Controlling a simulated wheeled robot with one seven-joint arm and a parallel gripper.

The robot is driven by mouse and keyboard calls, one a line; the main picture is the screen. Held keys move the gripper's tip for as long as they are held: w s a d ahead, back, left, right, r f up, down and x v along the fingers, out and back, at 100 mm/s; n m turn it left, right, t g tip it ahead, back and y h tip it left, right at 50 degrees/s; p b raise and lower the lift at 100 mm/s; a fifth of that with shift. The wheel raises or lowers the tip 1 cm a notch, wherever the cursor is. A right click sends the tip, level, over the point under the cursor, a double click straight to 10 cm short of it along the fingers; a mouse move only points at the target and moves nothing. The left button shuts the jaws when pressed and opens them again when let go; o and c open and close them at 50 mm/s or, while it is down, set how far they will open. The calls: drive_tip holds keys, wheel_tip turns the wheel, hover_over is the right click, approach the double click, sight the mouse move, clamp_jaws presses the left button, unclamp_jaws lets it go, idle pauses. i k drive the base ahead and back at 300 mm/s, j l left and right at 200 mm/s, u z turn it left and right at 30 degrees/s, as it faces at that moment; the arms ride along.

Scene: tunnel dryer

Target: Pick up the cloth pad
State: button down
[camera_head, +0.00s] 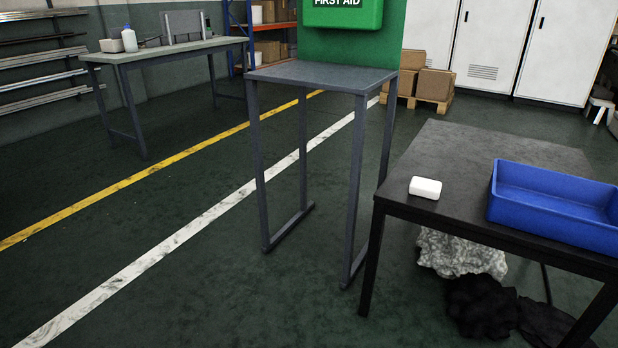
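A small white block-like pad with rounded edges (425,187) lies flat on the near left part of the black table (440,213), close to its front edge. It is the only thing in view that could be the cloth pad; I cannot make out its weave. It stands apart from the blue tray to its right, and nothing covers it. My gripper is not in view.
A blue tray (553,212) stands on the black table's right side. A grey stand (322,75) with a green first aid box (342,12) above it is left of the table. Crumpled pale and dark cloth-like heaps (461,254) lie under the table. The floor at left is clear.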

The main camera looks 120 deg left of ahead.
sight(419, 187)
drive_tip(key=u, duration=3.25)
drive_tip(key=i+j+z, duration=0.1)
drive_tip(key=i, duration=0.4)
drive_tip(key=i+j+z, duration=0.1)
drive_tip(key=i, duration=0.35)
drive_tip(key=i+j+z, duration=0.1)
drive_tip(key=i+j, duration=0.25)
drive_tip(key=i, duration=0.15)
drive_tip(key=i+j+z, duration=0.1)
drive_tip(key=i+j, duration=0.15)
drive_tip(key=i, duration=0.2)
